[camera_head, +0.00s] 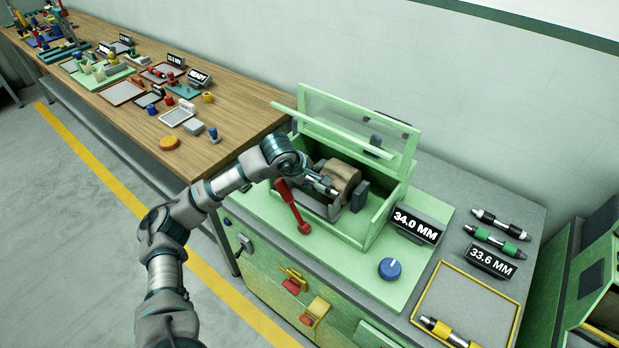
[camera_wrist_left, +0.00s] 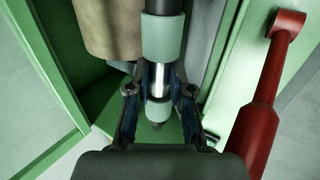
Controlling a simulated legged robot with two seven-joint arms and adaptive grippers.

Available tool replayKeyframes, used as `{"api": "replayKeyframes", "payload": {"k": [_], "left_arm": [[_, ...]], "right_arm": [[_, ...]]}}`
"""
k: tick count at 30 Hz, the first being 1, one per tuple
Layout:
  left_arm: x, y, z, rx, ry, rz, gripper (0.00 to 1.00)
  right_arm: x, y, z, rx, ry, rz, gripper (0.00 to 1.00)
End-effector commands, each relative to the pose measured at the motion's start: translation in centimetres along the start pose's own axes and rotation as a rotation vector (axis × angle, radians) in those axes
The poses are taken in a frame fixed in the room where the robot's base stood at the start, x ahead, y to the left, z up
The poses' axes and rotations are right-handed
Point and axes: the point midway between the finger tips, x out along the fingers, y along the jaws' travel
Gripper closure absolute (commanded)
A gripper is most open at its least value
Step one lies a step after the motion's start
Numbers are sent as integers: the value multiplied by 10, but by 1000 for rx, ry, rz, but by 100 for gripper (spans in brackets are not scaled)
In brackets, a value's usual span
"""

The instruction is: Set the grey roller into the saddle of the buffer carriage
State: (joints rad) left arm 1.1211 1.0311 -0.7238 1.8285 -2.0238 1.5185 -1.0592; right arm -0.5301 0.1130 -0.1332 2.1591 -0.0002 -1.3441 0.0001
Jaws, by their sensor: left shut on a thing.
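My left gripper (camera_head: 330,187) reaches into the open green buffer housing (camera_head: 372,232), beside the tan buffing drum (camera_head: 342,177). In the left wrist view its fingers (camera_wrist_left: 158,98) are shut on the grey roller (camera_wrist_left: 168,38), around its shiny steel part. The roller has pale grey sleeves and dark ends, and lies alongside the drum (camera_wrist_left: 107,28). The grey buffer carriage (camera_head: 318,208) is partly hidden below the gripper. The saddle is not clearly visible, and I cannot tell whether the roller touches it. My right gripper is out of view.
A red lever (camera_head: 292,207) stands close beside the gripper; a clear green-framed guard (camera_head: 352,130) is raised behind. Right are a blue knob (camera_head: 390,268), a black-and-white roller (camera_head: 500,223), a green roller (camera_head: 497,240) and a yellow-rimmed tray (camera_head: 480,287) with a yellow roller (camera_head: 443,331).

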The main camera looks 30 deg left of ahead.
Motion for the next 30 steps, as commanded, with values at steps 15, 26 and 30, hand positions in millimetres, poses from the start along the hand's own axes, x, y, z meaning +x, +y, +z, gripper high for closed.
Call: {"api": "replayKeyframes", "payload": {"k": [15,26,30], "left_arm": [[0,1,2,1,1,-2,100],[12,-6,1,1,1,-3,100],[12,-7,1,1,1,-2,100]], "right_arm": [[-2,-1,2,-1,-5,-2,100],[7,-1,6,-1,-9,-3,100],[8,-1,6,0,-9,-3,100]]}}
